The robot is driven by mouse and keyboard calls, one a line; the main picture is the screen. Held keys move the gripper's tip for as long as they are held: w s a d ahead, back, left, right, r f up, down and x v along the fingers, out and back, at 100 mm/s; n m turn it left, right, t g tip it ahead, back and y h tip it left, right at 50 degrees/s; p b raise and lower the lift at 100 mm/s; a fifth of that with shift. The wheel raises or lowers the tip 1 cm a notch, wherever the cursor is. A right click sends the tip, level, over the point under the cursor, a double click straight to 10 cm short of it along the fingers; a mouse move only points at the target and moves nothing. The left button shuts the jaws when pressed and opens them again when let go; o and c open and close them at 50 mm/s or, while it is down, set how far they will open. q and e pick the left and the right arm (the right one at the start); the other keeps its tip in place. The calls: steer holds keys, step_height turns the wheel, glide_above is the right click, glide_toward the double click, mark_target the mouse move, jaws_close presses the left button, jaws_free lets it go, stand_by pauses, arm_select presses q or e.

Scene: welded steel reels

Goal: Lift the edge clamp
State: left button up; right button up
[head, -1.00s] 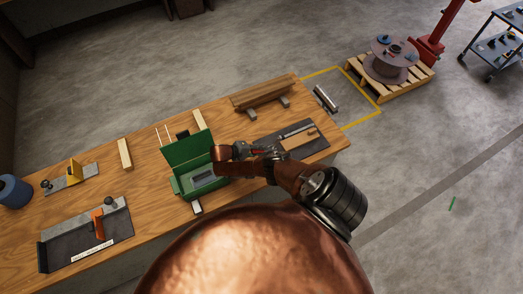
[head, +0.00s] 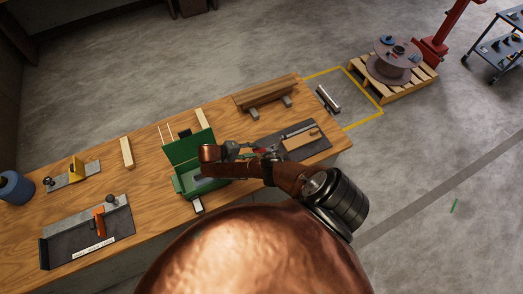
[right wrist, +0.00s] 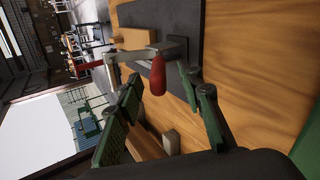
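The edge clamp (right wrist: 132,56) has a grey metal bar and red handles. In the right wrist view one red handle (right wrist: 157,76) points toward me, between my fingertips but with gaps on both sides. The clamp lies by a dark mat on the wooden bench. In the head view only a small red and grey part of the clamp (head: 266,151) shows beside my arm. My right gripper (right wrist: 165,80) is open, its two green-padded fingers spread. In the head view my right gripper (head: 250,149) is partly hidden by my copper arm. My left gripper is in neither view.
A green open box (head: 185,150) stands on the bench left of my right gripper. A dark mat (head: 318,147) with a wooden block lies to the right. Wooden bars (head: 265,94) lie behind. A fixture tray (head: 62,247) is at the far left.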

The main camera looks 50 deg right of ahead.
steer(key=v, duration=0.5)
steer(key=shift+a+r, duration=0.1)
stand_by(0.3)
